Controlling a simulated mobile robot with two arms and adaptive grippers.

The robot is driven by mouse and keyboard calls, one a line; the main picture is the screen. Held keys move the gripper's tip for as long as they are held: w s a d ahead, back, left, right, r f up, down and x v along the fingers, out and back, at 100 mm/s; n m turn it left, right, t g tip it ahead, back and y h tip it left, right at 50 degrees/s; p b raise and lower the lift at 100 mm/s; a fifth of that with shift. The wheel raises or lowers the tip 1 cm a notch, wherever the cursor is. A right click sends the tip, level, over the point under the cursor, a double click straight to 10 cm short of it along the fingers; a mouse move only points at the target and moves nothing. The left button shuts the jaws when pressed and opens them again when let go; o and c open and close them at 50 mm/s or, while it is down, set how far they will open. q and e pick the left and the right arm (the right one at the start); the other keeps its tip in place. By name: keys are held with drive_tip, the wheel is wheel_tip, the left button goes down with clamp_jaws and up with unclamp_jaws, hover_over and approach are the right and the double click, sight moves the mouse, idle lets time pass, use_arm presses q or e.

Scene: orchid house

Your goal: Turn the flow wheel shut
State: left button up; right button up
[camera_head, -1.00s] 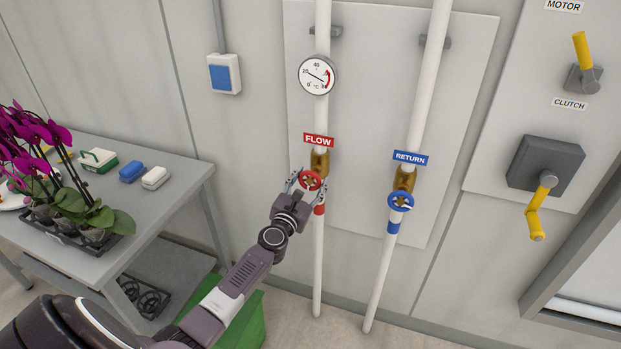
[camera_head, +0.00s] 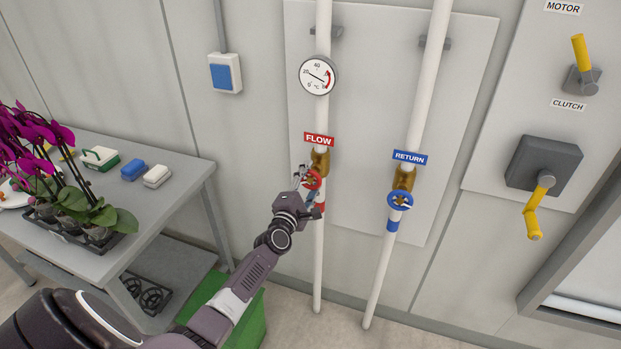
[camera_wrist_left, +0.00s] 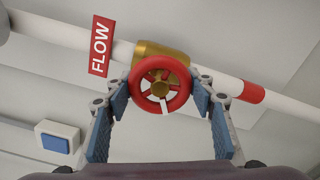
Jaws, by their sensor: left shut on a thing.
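The red flow wheel (camera_head: 313,180) sits on a brass valve (camera_head: 320,160) on the left white pipe, under the red FLOW label (camera_head: 319,139). In the left wrist view the round wheel (camera_wrist_left: 144,85) shows its spokes, brass hub and a white mark low on it. My left gripper (camera_head: 311,185) is shut on the wheel, one finger on each side of the rim. In the head view its fingers lie at the wheel's upper left and lower right. The gripper partly hides the wheel there. My right gripper is not in view.
The blue return wheel (camera_head: 400,201) is on the pipe to the right. A round gauge (camera_head: 318,76) is above the flow valve. A table (camera_head: 185,190) with orchids (camera_head: 70,180) stands at left, and a green bin (camera_head: 250,312) is below my arm.

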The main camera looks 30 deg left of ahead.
use_arm(q)
drive_tip(key=m+p, duration=0.1)
drive_tip(key=m, duration=0.5)
drive_tip(key=m+p, duration=0.1)
drive_tip(key=m, duration=0.5)
drive_tip(key=shift+m, duration=0.4)
drive_tip(key=m, duration=0.5)
drive_tip(key=shift+d+p, duration=0.1)
drive_tip(key=shift+p, duration=0.2)
drive_tip(key=m, duration=0.4)
drive_tip(key=shift+f, duration=0.1)
drive_tip(key=shift+m, duration=1)
drive_tip(key=o, duration=1.2)
